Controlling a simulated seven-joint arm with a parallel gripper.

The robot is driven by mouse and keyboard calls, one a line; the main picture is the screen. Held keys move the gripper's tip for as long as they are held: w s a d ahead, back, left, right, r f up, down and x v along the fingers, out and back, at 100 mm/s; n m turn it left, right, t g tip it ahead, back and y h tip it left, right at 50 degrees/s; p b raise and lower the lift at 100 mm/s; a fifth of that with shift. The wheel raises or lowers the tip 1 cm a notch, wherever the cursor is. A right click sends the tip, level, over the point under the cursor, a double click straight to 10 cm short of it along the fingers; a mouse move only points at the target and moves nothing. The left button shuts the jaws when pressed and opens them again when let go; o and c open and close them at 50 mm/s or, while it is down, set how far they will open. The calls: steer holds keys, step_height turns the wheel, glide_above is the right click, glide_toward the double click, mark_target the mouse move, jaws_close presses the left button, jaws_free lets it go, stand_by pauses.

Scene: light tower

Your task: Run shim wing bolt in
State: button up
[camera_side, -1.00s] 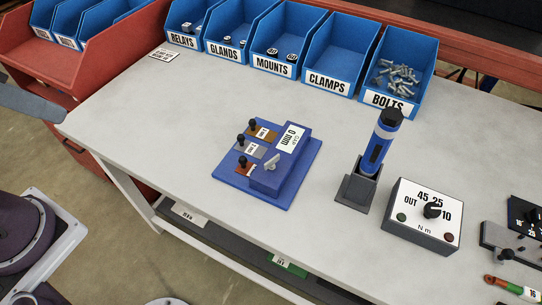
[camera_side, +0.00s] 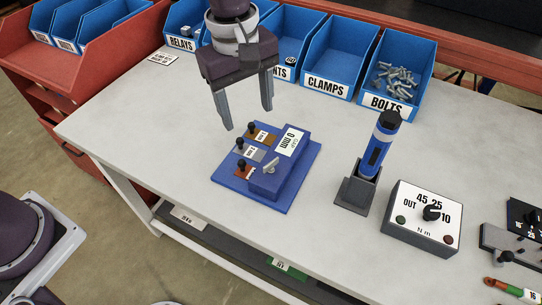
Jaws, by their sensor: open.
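The blue shim fixture (camera_side: 282,202) sits mid-table. A raised block on its right side carries a "0 mm" label. Three shim tabs with black knobs lie on the fixture's left: a brown far one (camera_side: 262,135), a grey middle one (camera_side: 252,153) and a brown near one (camera_side: 245,172). My gripper (camera_side: 247,120) is open and empty, fingers pointing down. It appears above the far-left side of the fixture, apart from the wing bolt.
A blue driver (camera_side: 382,145) stands upright in a dark holder (camera_side: 352,194) to the right. A torque box (camera_side: 422,222) with a dial stands farther right. Blue bins line the back, including the bolts bin (camera_side: 398,80).

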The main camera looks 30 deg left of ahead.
mark_target(271, 162)
steer(key=d+f, duration=0.1)
steer(key=f, duration=0.1)
steer(key=d+f+n, duration=0.1)
steer(key=d+f, duration=0.1)
steer(key=w+d+f+n, duration=0.1)
steer(key=f, duration=0.2)
steer(key=shift+d+g, duration=0.15)
steer(key=shift+g, duration=0.25)
step_height(271, 162, down, 6)
steer(key=shift+f, duration=0.2)
steer(key=shift+c, duration=0.2)
jaws_close()
